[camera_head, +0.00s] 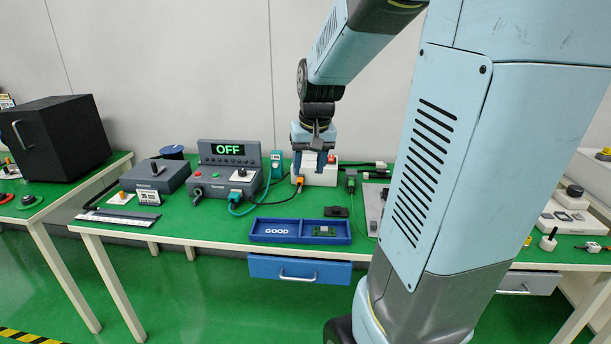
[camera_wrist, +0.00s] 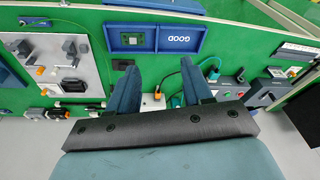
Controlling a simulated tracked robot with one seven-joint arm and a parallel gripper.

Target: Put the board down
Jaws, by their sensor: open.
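The board (camera_head: 325,231), a small green circuit board, lies in the right part of the blue tray marked GOOD (camera_head: 274,231). In the wrist view the board (camera_wrist: 137,40) also lies inside the blue tray (camera_wrist: 181,24), at the left of the lettering. My gripper (camera_wrist: 160,76) is open, with its two blue fingers apart and no board between them. In the head view my gripper (camera_head: 314,158) is behind the tray, away from the board, over the back of the green table near a white box.
A grey box with an OFF display (camera_head: 229,150) stands left of my gripper, with green cables beside it. A small black item (camera_head: 336,211) lies behind the tray. A grey fixture plate (camera_wrist: 66,65) with clamps lies to the tray's side. A blue drawer (camera_head: 299,270) is under the table edge.

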